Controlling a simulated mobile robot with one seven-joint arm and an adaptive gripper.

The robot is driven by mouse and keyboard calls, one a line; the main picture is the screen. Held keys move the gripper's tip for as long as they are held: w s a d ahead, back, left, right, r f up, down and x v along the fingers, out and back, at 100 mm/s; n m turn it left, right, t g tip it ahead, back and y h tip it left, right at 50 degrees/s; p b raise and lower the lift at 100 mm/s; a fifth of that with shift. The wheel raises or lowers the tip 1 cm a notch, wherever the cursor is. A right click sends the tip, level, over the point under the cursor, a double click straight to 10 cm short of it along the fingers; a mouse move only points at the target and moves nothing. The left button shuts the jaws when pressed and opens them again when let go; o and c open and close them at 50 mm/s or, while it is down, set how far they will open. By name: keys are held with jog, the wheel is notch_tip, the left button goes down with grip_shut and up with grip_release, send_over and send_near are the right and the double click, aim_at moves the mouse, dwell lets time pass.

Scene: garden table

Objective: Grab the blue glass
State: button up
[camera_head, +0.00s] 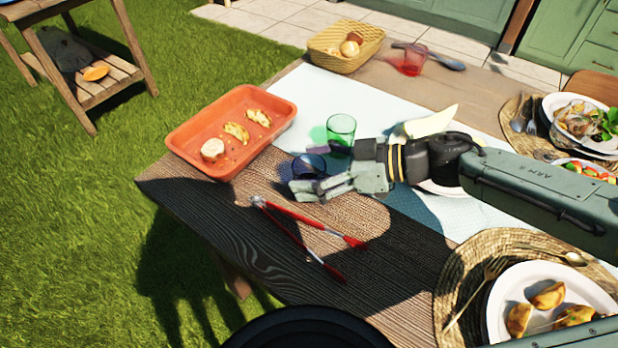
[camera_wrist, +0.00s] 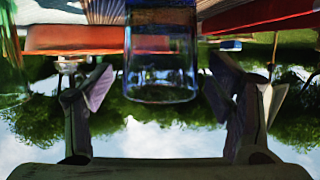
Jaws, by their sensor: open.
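The blue glass (camera_head: 308,168) stands on the table near the orange tray, partly hidden behind my gripper (camera_head: 306,188). In the wrist view, which appears upside down, the blue glass (camera_wrist: 161,72) is in the middle, between the two fingers of my gripper (camera_wrist: 160,90). The fingers are open, with a visible gap on each side of the glass. I cannot tell how deep the glass sits between them. A green glass (camera_head: 341,130) stands just behind my gripper, and a red glass (camera_head: 411,62) stands at the far side of the table.
An orange tray (camera_head: 184,128) with several pieces of food lies to the left. Red-handled tongs (camera_head: 305,235) lie in front of my gripper. A yellow basket (camera_head: 328,60) stands at the back. Plates on woven mats (camera_head: 455,290) are at the right.

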jog(key=shift+w+a+f, duration=0.1)
jog(key=shift+a, duration=0.1)
jog(key=shift+c, duration=0.5)
jog(key=c, duration=1.3)
